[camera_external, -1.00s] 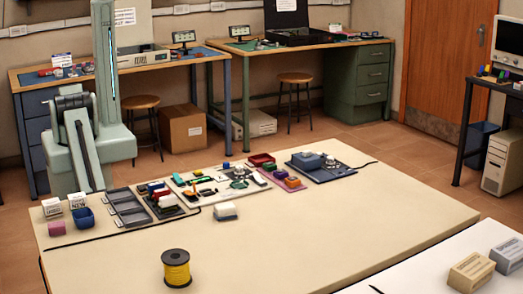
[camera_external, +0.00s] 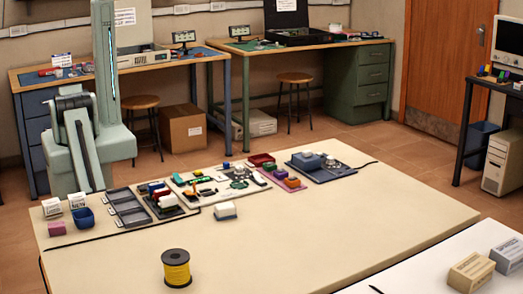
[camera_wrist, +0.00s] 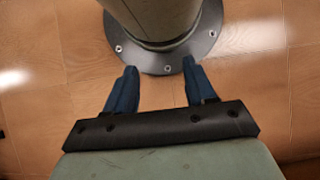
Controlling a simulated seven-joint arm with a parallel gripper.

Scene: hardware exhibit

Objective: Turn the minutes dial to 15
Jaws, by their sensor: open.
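In the external view, a dark panel (camera_external: 344,174) at the far right of the table's row of boards carries a blue-grey block (camera_external: 307,161) and a small round pale part (camera_external: 331,163). The white board (camera_external: 213,194) to its left bears another round part. Markings are too small to read, so I cannot tell which part is the minutes dial. In the wrist view, my gripper (camera_wrist: 160,67) is open and empty, its two blue fingers apart above tiled floor, with a round bolted base just beyond them. My gripper cannot be made out in the external view, and no dial shows in the wrist view.
The table (camera_external: 340,235) is clear in front, except for a yellow spool (camera_external: 176,270) and a small white-topped block (camera_external: 225,210). Grey trays (camera_external: 128,209) and a blue bin (camera_external: 84,217) stand at the left. A thin black cable runs beside them.

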